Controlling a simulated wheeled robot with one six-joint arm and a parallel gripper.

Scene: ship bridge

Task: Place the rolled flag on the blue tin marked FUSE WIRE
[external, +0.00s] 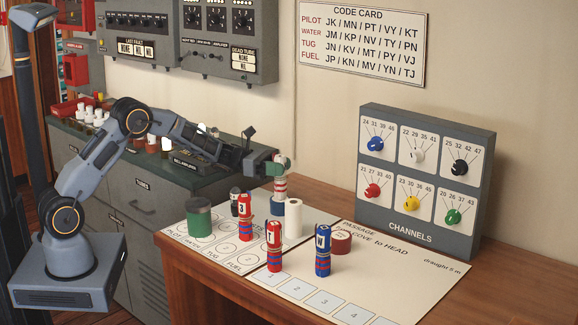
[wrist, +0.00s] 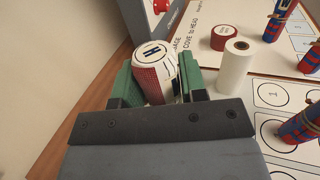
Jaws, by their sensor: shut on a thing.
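My gripper (external: 279,168) is shut on a rolled flag (external: 280,188), red and white, held upright. In the wrist view the flag (wrist: 154,72) sits between the green jaw pads of my gripper (wrist: 155,82), with a letter H on its pale top. A small blue thing (external: 277,208), likely the blue tin, shows directly below the flag in the external view. Its marking is not readable. I cannot tell whether the flag's lower end touches it. It is hidden in the wrist view.
A white roll (external: 293,219) stands close beside the blue thing. A red tin (external: 341,242), a green tin (external: 198,218) and several red-and-blue rolled flags (external: 322,252) stand on the chart sheets. The channels box (external: 425,180) stands behind, right of my gripper.

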